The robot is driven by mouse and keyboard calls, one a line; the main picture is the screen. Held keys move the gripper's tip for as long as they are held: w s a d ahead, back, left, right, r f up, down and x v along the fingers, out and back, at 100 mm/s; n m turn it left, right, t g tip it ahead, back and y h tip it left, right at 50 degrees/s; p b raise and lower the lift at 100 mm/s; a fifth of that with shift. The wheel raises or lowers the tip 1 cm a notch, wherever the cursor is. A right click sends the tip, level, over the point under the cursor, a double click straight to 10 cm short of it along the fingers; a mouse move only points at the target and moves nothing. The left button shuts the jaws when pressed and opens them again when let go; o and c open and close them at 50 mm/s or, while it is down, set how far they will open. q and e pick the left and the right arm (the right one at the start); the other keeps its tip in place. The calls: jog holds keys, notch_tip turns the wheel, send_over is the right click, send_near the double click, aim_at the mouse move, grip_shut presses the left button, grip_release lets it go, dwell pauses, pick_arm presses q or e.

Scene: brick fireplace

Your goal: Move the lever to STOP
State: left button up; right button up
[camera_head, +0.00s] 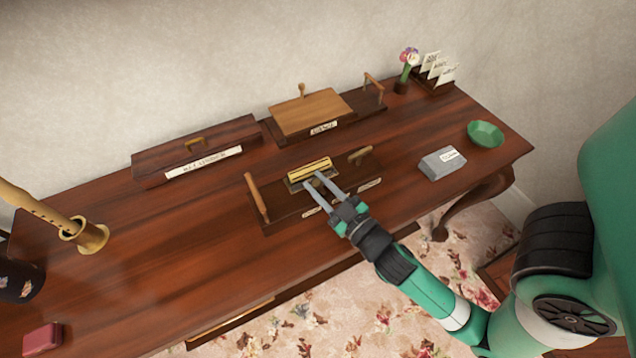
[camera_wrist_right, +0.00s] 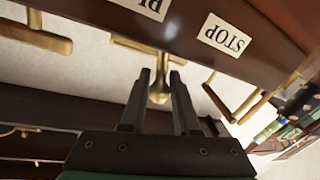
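The dark wooden device (camera_head: 285,215) sits at the front middle of the desk, with a brass roller (camera_head: 310,168) on top. In the right wrist view a brass lever ends in a round knob (camera_wrist_right: 160,93). The STOP label (camera_wrist_right: 224,38) is to the right of the lever there, and a partly cut-off label starting "PL" (camera_wrist_right: 148,5) is at the top. My right gripper (camera_head: 314,182) reaches over the device; its fingers are apart. The knob shows between the fingers in the right wrist view (camera_wrist_right: 160,98); contact cannot be told. My left gripper is out of view.
A wooden handle (camera_head: 257,197) stands at the device's left end. Behind are a box with a light wooden lid (camera_head: 312,112) and a long labelled box (camera_head: 195,148). A grey block (camera_head: 442,163) and green bowl (camera_head: 485,134) are to the right. The desk's left-middle is clear.

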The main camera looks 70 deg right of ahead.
grip_shut()
jog(key=shift+w+a+r+n+p, duration=0.1)
jog(key=shift+w+a+n+p, duration=0.1)
jog(key=shift+n+p, duration=0.35)
jog(key=shift+n, duration=0.35)
jog(key=shift+f, duration=0.2)
jog(key=o, duration=0.9)
grip_release()
jog(key=shift+c, duration=0.2)
